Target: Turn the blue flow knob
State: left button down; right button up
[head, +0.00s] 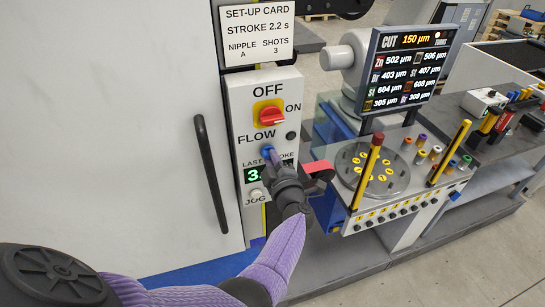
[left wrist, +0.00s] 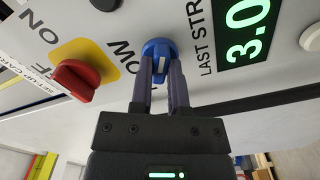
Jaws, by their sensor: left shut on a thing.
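The blue flow knob (head: 267,151) sits on the white control panel (head: 236,100), below the word FLOW. In the left wrist view the knob (left wrist: 158,46) shows its rounded blue top and a pale mark between the fingers. My left gripper (head: 272,160) reaches up to the panel from below. Its two fingers (left wrist: 161,66) are shut on the knob, one on each side. In the head view the gripper hides part of the knob and of the LAST STROKE label. My right gripper is not in view.
A red switch (head: 272,116) on a yellow plate sits just above the knob. The green display (head: 252,174) and a pale JOG button (head: 256,194) lie below. A black door handle (head: 210,172) stands left. A fixture tray (head: 405,185) with yellow posts stands right.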

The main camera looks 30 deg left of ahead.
pick_arm(q)
jog(key=shift+m, duration=0.5)
jog(key=c, duration=0.6)
grip_release()
